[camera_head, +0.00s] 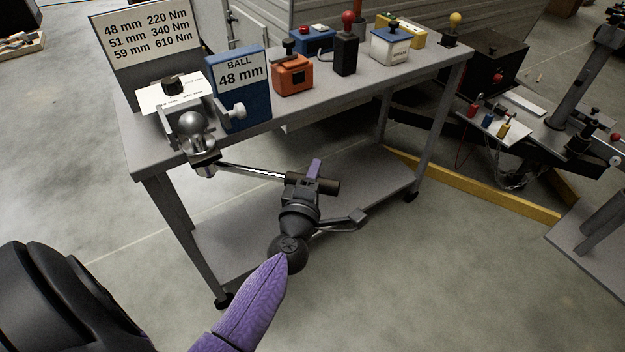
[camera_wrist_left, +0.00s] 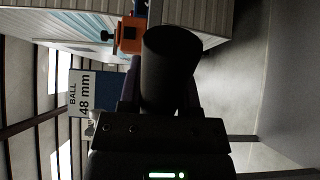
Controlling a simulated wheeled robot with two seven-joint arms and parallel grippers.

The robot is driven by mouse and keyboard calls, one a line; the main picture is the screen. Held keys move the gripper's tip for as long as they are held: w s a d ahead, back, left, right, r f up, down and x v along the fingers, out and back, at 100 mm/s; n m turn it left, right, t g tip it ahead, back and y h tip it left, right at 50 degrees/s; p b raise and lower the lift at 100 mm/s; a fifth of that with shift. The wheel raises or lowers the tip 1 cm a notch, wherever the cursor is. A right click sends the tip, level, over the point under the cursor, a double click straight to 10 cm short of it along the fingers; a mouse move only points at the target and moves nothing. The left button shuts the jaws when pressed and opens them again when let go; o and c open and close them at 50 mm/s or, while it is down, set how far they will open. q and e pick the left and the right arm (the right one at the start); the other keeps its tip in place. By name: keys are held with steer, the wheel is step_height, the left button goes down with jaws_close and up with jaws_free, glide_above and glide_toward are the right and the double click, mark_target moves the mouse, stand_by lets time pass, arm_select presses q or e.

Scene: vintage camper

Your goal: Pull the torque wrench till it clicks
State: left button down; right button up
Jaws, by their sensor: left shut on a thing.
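The torque wrench (camera_head: 250,171) has a bright steel shaft and a dark grip. Its head end sits under the steel hitch ball (camera_head: 196,124), at the front left corner of the cart. Its shaft runs out to the right, past the cart's front edge. My left gripper (camera_head: 311,183) is shut around the dark grip near its free end. In the left wrist view the grip (camera_wrist_left: 171,55) shows as a thick black cylinder between the fingers. The nut under the ball is mostly hidden by the wrench head. My right gripper is not in view.
The grey cart (camera_head: 346,93) has a lower shelf (camera_head: 370,178) behind my gripper. On top stand a blue "BALL 48 mm" box (camera_head: 238,90), an orange box (camera_head: 292,76) and a torque sign (camera_head: 150,38). A trailer frame (camera_head: 560,120) is at right. The front floor is clear.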

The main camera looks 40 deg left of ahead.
arm_select(q)
steer(key=w+a+n+g+y+b, duration=0.1)
steer(key=w+a+n+g+y, duration=0.15)
steer(key=w+y, duration=0.2)
steer(key=n+g+y+b, duration=0.4)
steer(key=n+b, duration=0.1)
steer(key=b, duration=0.1)
glide_toward(296, 118)
steer(key=w+x, duration=0.1)
steer(key=x, duration=0.3)
steer(key=shift+w+a+n+g+y+b, duration=0.25)
steer(key=shift+a+g+y+b, duration=0.3)
steer(key=shift+a+g, duration=0.25)
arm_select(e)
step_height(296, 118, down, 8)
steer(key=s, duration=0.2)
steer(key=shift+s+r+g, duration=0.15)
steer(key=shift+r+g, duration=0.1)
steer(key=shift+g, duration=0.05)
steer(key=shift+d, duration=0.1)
arm_select(q)
steer(key=shift+c, duration=1.5)
jaws_free()
